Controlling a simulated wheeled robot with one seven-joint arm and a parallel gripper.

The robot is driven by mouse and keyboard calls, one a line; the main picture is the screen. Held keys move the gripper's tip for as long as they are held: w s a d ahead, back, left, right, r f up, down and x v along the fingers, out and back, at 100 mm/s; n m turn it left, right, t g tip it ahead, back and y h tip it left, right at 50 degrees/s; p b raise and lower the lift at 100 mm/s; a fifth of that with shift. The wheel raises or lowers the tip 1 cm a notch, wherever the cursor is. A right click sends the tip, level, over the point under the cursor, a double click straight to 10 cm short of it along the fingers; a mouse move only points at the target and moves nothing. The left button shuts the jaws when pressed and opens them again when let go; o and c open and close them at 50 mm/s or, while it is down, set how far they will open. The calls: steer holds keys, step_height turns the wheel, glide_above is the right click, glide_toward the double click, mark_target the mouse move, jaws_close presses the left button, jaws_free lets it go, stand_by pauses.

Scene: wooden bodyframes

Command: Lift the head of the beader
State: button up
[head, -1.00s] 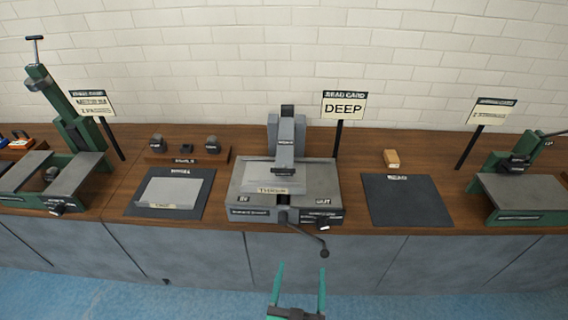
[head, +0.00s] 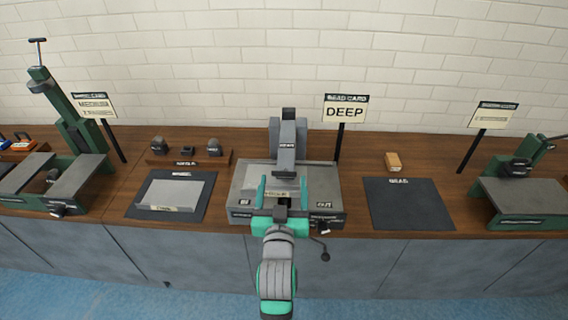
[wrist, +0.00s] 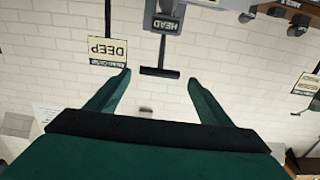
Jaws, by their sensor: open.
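The beader (head: 330,185) is the grey machine in the middle of the counter. Its head (head: 287,150) is a grey block on an upright post at the back, above a light sheet lying on the bed. In the wrist view, upside down, the label HEAD shows on the head (wrist: 166,23), with a black T-shaped bar (wrist: 160,72) hanging in line between my fingertips. My gripper (head: 283,183) is open and empty over the front of the beader, its green fingers pointing at the head; the wrist view shows both fingers (wrist: 159,76). Whether they touch the bar cannot be told.
A card reading DEEP (head: 345,109) stands behind the beader on the right. A dark mat with a sheet (head: 172,193) lies left, an empty dark mat (head: 408,205) right. Green machines stand at both sides.

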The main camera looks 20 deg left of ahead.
steer(key=x, duration=0.8)
steer(key=shift+w, duration=0.35)
